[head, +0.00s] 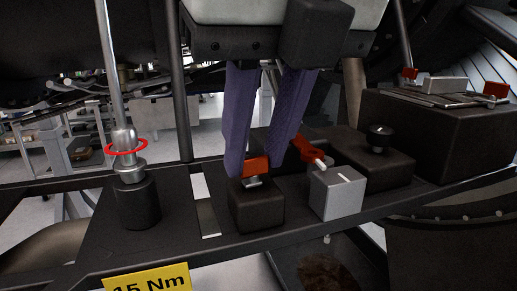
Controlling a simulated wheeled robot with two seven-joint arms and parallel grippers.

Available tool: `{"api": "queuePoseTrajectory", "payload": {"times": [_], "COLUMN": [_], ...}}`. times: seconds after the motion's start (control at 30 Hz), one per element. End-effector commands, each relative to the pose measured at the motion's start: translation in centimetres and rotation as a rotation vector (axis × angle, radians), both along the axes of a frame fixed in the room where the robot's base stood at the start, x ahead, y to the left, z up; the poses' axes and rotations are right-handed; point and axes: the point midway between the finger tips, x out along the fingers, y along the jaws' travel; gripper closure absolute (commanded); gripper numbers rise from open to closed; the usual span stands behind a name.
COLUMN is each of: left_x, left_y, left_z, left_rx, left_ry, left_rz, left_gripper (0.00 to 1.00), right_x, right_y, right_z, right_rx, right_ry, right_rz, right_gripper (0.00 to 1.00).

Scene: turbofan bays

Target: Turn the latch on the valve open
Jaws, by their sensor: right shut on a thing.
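My right gripper (257,160) reaches down from the top with two purple fingers. It is shut on a red latch (256,167), with one finger on each side of it. The latch sits on a short metal stem on top of a black block (257,207). To the right, a grey block (337,193) has a white line on top. A red lever (304,150) with a pale tip stands at its back left. I cannot tell from the picture which of these is the valve. My left gripper is not in view.
On the left, a metal rod with a red ring (127,145) rises from a black cylinder (137,201). A black knob (379,137) stands on a block behind the grey one. A large dark box (440,135) is at right. A yellow label (146,281) is in front.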

Motion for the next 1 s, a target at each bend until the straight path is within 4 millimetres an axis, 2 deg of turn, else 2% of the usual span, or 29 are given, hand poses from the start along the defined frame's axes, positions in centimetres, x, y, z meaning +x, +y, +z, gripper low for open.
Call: {"api": "queuePoseTrajectory", "payload": {"times": [0.3, 0.83, 0.87, 0.93, 1.0], "left_x": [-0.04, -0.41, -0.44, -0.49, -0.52], "left_y": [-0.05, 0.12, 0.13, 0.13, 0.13], "left_z": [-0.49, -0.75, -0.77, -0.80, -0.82], "left_rx": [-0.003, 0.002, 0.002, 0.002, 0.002], "left_ry": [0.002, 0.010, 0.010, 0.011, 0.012], "left_rz": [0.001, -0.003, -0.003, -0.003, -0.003], "left_gripper": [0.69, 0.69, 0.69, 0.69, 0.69], "right_x": [-0.01, -0.01, -0.01, -0.02, -0.02], "right_y": [0.08, 0.07, 0.07, 0.07, 0.08], "right_z": [0.07, 0.07, 0.07, 0.07, 0.06], "right_rx": [0.002, 0.002, 0.002, 0.001, 0.001], "right_ry": [-0.001, 0.000, 0.000, 0.001, 0.000], "right_rz": [-0.112, -0.131, -0.131, -0.131, -0.131], "right_gripper": [0.97, 0.97, 0.70, 0.58, 0.56]}}
